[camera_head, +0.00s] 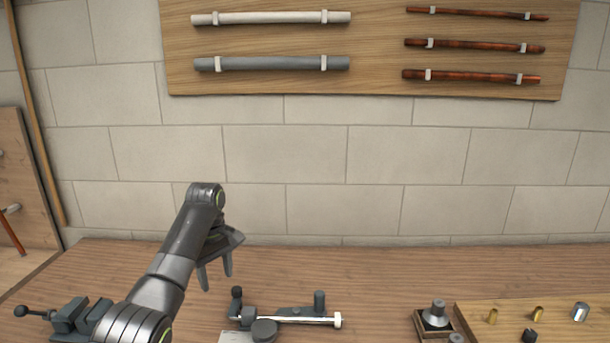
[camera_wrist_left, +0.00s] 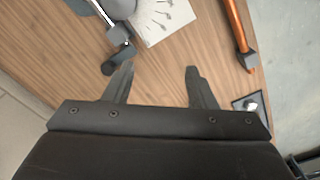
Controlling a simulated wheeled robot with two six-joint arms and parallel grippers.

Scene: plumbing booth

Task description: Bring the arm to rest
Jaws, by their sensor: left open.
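My left arm comes in from the lower left in the head view. Its gripper (camera_head: 215,277) hangs over the wooden bench, fingers pointing down, apart, with nothing between them. In the left wrist view the gripper (camera_wrist_left: 155,85) is open and empty too, with bare bench (camera_wrist_left: 165,100) between and beyond the fingers. A clamp-like tool with a bright rod (camera_head: 300,320) lies on the bench to the right of the gripper in the head view. My right gripper does not show.
A dark vise (camera_head: 75,318) stands at the bench's left. At right are a small tray with a grey fitting (camera_head: 436,315) and a wooden board with brass pieces (camera_head: 537,313). Pipes (camera_head: 272,63) hang on a wall panel. An orange-handled tool (camera_wrist_left: 238,30) shows in the wrist view.

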